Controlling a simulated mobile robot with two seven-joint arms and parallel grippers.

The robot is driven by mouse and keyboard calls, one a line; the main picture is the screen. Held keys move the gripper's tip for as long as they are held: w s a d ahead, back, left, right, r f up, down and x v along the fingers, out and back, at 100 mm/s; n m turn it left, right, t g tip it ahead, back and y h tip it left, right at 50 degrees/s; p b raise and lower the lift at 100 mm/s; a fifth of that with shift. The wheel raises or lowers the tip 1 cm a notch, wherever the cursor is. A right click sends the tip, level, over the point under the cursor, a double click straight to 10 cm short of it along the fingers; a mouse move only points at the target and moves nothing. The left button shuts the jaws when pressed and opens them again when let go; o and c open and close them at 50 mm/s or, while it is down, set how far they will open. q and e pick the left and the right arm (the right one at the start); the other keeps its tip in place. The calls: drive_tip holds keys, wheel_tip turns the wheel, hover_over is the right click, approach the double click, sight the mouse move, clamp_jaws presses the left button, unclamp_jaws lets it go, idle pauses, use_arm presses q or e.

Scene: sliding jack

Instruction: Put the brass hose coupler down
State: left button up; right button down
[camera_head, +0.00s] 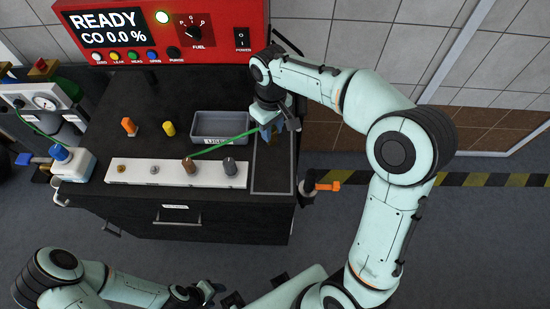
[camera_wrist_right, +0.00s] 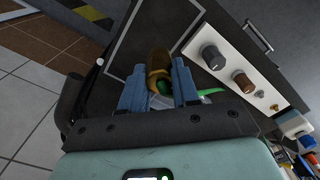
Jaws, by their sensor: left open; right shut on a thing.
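The brass hose coupler (camera_wrist_right: 158,65) shows in the right wrist view between the blue fingers of my right gripper (camera_wrist_right: 159,86), which is shut on it. In the head view my right gripper (camera_head: 275,130) is over the far part of the dark grey-bordered mat (camera_head: 272,178), and the coupler is mostly hidden there. I cannot tell whether it touches the mat. A thin green hose (camera_head: 225,142) runs from this gripper left towards the brown knob on the white strip. My left gripper (camera_head: 207,293) is open and empty at the bottom, away from the bench.
The white strip (camera_head: 136,172) carries a brown knob (camera_head: 188,164), a grey knob (camera_head: 229,165) and small fittings. A grey tray (camera_head: 220,125), a yellow piece (camera_head: 168,128) and an orange piece (camera_head: 129,126) stand behind it. A red analyser (camera_head: 160,30) is at the back. The mat's near part is bare.

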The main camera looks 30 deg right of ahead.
use_arm(q)
drive_tip(key=shift+s+f+b, duration=0.65)
drive_tip(key=shift+s+f, duration=0.15)
drive_tip(key=shift+f, duration=0.25)
use_arm(e)
drive_tip(key=shift+f, duration=8.4)
drive_tip(key=shift+f, duration=0.1)
drive_tip(key=shift+f, duration=0.15)
use_arm(q)
drive_tip(key=shift+s+f, duration=0.1)
use_arm(e)
drive_tip(key=c, duration=0.8)
unclamp_jaws()
drive_tip(key=shift+s, duration=0.1)
drive_tip(key=shift+r, duration=0.55)
use_arm(q)
drive_tip(key=shift+w+r+p, duration=0.4)
drive_tip(key=shift+w+r, duration=0.05)
drive_tip(key=shift+r, duration=0.15)
use_arm(e)
wheel_tip(320, 180, up, 12)
drive_tip(key=shift+f, duration=0.25)
